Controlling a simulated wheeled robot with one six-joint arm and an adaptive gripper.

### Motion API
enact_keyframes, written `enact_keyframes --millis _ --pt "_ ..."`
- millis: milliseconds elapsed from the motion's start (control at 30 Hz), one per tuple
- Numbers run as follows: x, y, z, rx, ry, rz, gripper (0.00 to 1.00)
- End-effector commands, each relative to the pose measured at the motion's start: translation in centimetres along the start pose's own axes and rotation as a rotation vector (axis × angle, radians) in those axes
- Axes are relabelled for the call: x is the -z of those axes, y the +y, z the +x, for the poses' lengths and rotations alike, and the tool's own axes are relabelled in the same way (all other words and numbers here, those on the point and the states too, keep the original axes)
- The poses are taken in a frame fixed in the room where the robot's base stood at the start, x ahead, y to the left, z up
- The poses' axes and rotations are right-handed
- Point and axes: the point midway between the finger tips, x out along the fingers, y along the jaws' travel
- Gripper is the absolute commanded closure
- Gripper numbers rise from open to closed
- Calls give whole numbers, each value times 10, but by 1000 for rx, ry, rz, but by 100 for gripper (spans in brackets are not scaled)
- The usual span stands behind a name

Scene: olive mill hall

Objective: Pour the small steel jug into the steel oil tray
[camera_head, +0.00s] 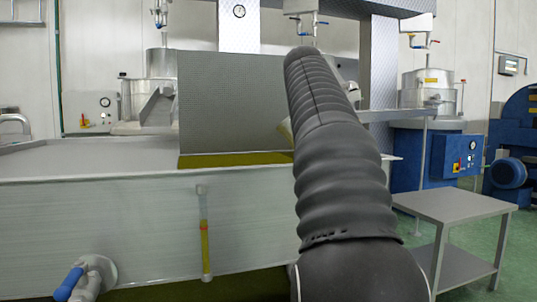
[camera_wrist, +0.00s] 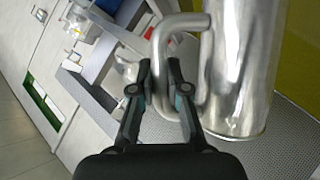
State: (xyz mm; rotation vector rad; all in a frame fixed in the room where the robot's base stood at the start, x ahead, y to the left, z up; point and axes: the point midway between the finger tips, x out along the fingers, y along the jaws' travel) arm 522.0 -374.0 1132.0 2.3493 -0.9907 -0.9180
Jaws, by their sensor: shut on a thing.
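The small steel jug (camera_wrist: 240,70) is shiny and fills the right of the wrist view; its top end runs out of the picture. My gripper (camera_wrist: 160,78) is shut on the jug's handle (camera_wrist: 192,22). In the head view my gripper is hidden behind my arm, and I cannot make out the jug for certain. The steel oil tray (camera_head: 120,195) is the wide steel basin across the left and middle, with olive-yellow oil (camera_head: 225,159) showing inside. Oil-coloured surface also shows beside the jug in the wrist view (camera_wrist: 298,50). I cannot tell the jug's true tilt or contents.
An upright perforated steel sheet (camera_head: 230,100) stands over the tray. A tap (camera_head: 80,278) and a sight tube (camera_head: 205,235) stick out at the tray's front. A grey side table (camera_head: 455,207) stands at the right, and blue machinery (camera_head: 428,155) behind it.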

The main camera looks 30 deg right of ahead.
Motion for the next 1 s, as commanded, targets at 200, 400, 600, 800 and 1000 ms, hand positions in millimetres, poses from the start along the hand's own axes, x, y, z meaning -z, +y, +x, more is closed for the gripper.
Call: enact_keyframes --millis 200,400,600,800,1000 --pt "9 2 -5 -21 -6 -48 100" --pt "16 4 -8 -44 -18 -102 100" --pt "19 3 -9 -61 -26 -142 100" --pt "20 2 -9 -71 -32 -168 100" --pt "21 1 -9 -79 -36 -187 100"
